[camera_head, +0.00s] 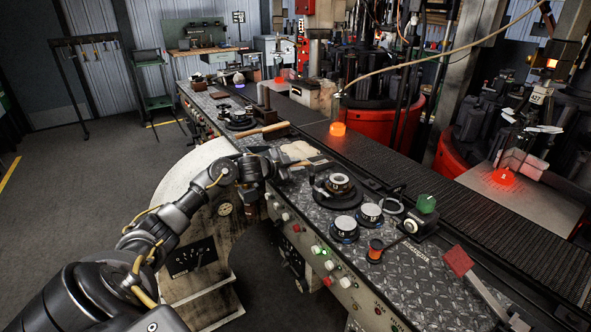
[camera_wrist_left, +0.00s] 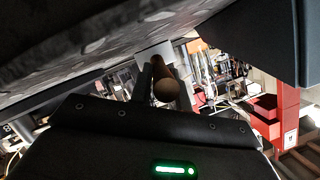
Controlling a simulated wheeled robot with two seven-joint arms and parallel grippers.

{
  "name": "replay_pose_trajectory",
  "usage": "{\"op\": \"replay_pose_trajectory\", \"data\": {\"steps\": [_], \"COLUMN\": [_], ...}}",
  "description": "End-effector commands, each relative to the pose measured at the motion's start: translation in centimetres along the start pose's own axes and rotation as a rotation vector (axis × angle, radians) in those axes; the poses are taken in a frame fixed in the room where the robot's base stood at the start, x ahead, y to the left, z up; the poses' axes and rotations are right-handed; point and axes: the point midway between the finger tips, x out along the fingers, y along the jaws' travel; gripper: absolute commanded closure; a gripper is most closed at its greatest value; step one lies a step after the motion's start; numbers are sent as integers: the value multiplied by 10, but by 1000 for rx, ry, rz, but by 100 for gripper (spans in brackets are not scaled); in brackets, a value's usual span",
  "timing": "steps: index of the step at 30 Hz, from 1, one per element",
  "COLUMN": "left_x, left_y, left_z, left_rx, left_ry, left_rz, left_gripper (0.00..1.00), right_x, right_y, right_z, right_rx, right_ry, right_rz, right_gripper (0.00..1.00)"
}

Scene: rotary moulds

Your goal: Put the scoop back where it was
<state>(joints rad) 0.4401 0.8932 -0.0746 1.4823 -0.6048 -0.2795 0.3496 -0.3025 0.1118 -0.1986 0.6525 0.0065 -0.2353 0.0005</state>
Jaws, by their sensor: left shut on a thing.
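My left gripper (camera_head: 287,166) is at the near edge of the control console, beside a pale patch on its top. It is shut on the scoop; the round end of a wooden handle (camera_wrist_left: 166,90) shows between its fingers in the left wrist view. In the head view the gripper and wrist hide most of the scoop, and only a small tan piece shows at the fingertips. I cannot make out its bowl, or whether it touches the console. My right gripper is in neither view.
A wooden stick (camera_head: 262,132) lies behind the gripper. A dark conveyor (camera_head: 440,215) runs behind, with a glowing orange piece (camera_head: 338,129).

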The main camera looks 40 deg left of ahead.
Motion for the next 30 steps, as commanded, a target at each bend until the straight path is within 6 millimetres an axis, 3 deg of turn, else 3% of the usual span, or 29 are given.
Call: {"op": "replay_pose_trajectory", "data": {"steps": [4, 5, 10, 20, 23, 30], "left_x": [0, 1, 1, -1, -11, -58], "left_y": [1, 2, 1, -1, 0, 1], "left_z": [1, 2, 2, -1, 1, 2], "left_rx": [0, 0, 0, 1, 3, 6], "left_ry": [2, 0, 0, 1, -1, -3], "left_rz": [-1, 1, 1, 0, -1, 2], "left_gripper": [100, 81, 60, 60, 60, 60], "right_x": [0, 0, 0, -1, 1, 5], "right_y": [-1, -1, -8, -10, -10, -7], "right_z": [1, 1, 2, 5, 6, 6], "right_rx": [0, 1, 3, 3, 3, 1], "right_ry": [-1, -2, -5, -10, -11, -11], "right_rz": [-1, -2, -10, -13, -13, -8], "right_gripper": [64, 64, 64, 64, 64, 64]}}
